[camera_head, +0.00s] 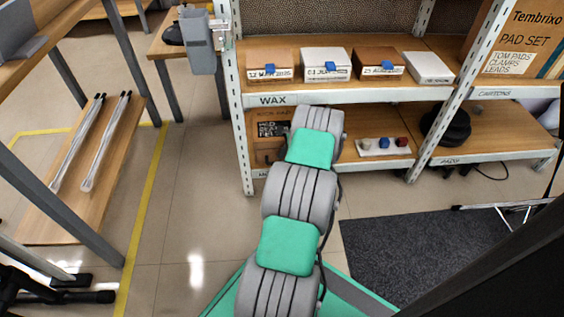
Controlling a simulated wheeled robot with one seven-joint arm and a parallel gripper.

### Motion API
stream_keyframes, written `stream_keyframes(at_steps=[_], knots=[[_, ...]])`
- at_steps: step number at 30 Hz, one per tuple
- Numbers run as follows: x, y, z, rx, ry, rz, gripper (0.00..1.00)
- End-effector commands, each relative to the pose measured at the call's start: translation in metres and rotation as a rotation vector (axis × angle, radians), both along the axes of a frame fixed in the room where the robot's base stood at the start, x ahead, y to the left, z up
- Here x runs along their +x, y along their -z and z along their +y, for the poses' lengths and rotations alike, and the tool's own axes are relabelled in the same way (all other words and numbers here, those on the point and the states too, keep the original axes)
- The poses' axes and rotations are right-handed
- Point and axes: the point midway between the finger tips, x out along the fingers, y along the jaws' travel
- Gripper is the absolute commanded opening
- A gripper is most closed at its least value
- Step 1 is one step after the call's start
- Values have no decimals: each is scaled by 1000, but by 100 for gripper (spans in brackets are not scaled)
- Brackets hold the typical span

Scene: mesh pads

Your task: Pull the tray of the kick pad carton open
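A brown cardboard carton (268,124) with a dark printed label stands on the lower shelf at the left end of the rack. Its lettering is too small to read surely, so I cannot tell if it is the kick pad carton. My arm covers its right part. Three small cartons with blue tabs stand on the upper shelf: a brown one (270,57), a white one (325,57) and another brown one (378,57). Their labels are hard to read. My arm reaches up toward the lower shelf, and my gripper is hidden beyond its far end.
A large carton (525,40) is at upper right. The lower shelf holds a small pale tray (358,148) and a black round pad (447,126). A dark mat (420,255) lies on the floor.

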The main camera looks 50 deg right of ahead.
Motion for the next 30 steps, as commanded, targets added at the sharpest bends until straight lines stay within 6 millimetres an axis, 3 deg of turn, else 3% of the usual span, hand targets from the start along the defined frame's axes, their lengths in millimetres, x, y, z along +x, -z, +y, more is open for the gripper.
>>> stream_keyframes(at_steps=[3,16,30], knots=[[1,-1,0,0,-1,0,34],[1,-1,1,0,-2,0,0],[1,-1,1,-1,-3,0,0]])
